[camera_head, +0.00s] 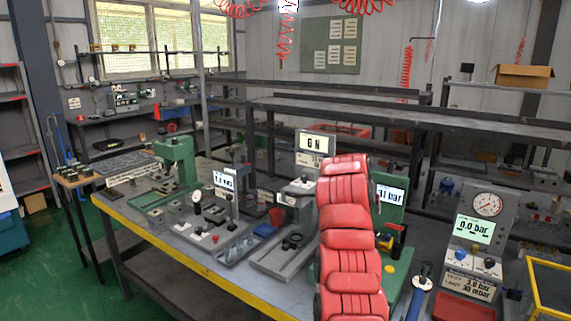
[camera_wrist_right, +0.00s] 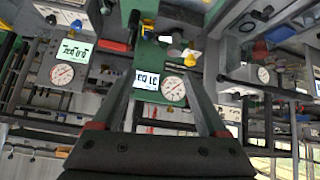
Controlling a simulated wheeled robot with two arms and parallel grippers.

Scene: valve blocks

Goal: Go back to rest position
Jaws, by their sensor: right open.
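My right arm (camera_head: 349,240), in red padded segments, rises from the bottom of the head view in front of the workbench. Its gripper is hidden behind the arm there. In the right wrist view the right gripper (camera_wrist_right: 160,82) has its two fingers spread apart, with nothing held between them. Beyond the fingers is a green test station (camera_wrist_right: 150,60) with a lit display and a round gauge (camera_wrist_right: 173,89). In the head view this green station (camera_head: 390,215) is partly covered by the arm. My left gripper is not in view.
The workbench (camera_head: 190,255) has a yellow front edge and carries several test fixtures. A green press (camera_head: 178,160) stands at its left. A grey gauge station (camera_head: 475,235) reading 0.0 bar and a yellow-framed bin (camera_head: 550,285) are at right.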

